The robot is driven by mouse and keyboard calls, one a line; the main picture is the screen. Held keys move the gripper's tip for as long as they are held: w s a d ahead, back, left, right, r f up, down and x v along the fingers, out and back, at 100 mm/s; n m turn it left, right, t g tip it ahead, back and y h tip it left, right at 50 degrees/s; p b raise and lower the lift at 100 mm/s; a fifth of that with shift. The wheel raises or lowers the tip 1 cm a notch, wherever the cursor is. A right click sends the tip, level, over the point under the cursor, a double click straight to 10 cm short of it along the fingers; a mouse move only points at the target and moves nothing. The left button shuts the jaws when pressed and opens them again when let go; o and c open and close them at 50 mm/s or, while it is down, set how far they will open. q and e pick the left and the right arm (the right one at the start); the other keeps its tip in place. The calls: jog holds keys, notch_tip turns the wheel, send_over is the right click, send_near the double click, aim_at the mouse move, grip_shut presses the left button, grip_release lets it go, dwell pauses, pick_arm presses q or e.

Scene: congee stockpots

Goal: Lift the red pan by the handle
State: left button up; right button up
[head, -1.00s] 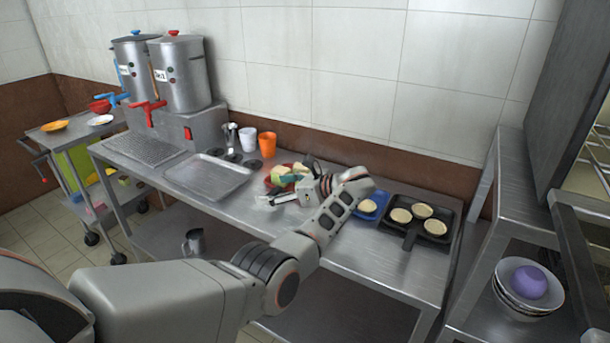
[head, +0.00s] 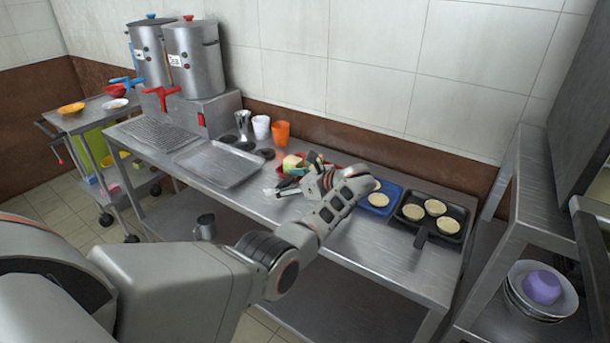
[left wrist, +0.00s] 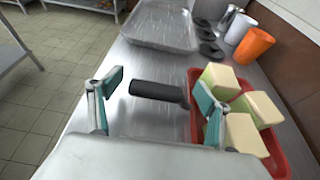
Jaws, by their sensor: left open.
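The red pan (left wrist: 277,158) sits on the steel table at the right of the left wrist view, holding several pale yellow blocks (left wrist: 240,130). Its black handle (left wrist: 156,92) points left. My left gripper (left wrist: 158,82) is open, with one finger on each side of the handle in that view. Whether a finger touches the handle or the pan I cannot tell. In the head view the red pan (head: 280,170) is partly hidden behind my left gripper (head: 292,179). My right gripper is not in view.
A steel tray (head: 220,165) lies left of the pan, with white and orange cups (head: 281,132) behind. A blue tray (head: 383,198) and a black pan (head: 447,238) with pale rounds stand right. Two stockpots (head: 194,58) stand at the back left.

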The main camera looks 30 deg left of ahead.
pick_arm(q)
jog(key=c, duration=1.7)
